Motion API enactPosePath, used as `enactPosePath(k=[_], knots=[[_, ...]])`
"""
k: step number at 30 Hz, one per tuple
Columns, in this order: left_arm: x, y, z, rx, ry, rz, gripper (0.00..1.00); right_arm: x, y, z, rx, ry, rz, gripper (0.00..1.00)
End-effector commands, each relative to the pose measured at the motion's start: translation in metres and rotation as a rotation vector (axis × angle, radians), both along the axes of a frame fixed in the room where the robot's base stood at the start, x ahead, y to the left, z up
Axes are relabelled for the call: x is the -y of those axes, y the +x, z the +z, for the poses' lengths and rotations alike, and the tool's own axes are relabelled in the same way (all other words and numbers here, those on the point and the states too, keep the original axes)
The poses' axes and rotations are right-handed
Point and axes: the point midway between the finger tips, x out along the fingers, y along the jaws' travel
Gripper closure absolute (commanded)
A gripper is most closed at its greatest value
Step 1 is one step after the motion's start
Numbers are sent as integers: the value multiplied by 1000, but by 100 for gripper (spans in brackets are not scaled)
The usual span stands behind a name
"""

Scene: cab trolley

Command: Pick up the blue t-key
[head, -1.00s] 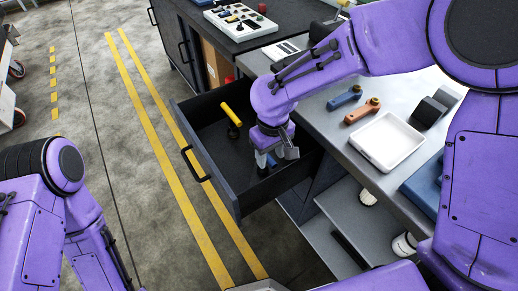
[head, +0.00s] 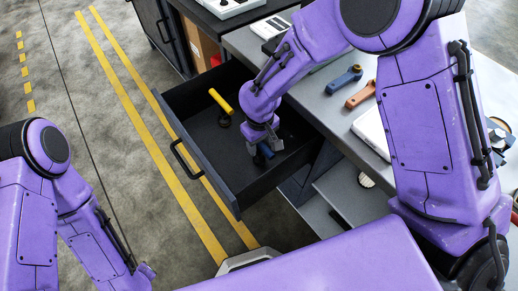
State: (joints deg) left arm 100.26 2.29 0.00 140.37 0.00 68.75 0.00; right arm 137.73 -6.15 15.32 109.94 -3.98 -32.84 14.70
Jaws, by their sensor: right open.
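The drawer (head: 196,165) is pulled open below the counter. In it, a small blue piece (head: 265,150), which looks like the blue t-key, shows at my right gripper; most of it is hidden by the gripper. My right gripper (head: 262,153) points down into the drawer, open, with its fingers around or beside the blue piece; I cannot tell which. A yellow-handled tool (head: 220,101) with a dark end lies in the drawer to the left of the gripper. My left gripper is out of view; only its arm shows at the lower left.
On the counter (head: 318,98) lie a blue tool (head: 344,79) and an orange tool (head: 361,95), with a white tray (head: 371,130) beside them, partly behind my right arm. The drawer front and walls surround the right gripper. Open floor lies left of the drawer.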

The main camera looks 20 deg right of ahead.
Motion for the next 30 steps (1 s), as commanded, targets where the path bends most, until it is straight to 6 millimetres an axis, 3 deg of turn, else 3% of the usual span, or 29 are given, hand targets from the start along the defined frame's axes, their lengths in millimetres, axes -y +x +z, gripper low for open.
enactPosePath(k=[8,12,13,23,30], knots=[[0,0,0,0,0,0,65,1,0,-5,1,0,-2,52],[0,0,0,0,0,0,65,1,0,-4,1,0,-2,97],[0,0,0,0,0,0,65,1,0,-4,1,0,-2,100],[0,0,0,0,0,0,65,1,1,1,3,1,-2,100],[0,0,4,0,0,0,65,1,1,56,7,2,-2,100]])
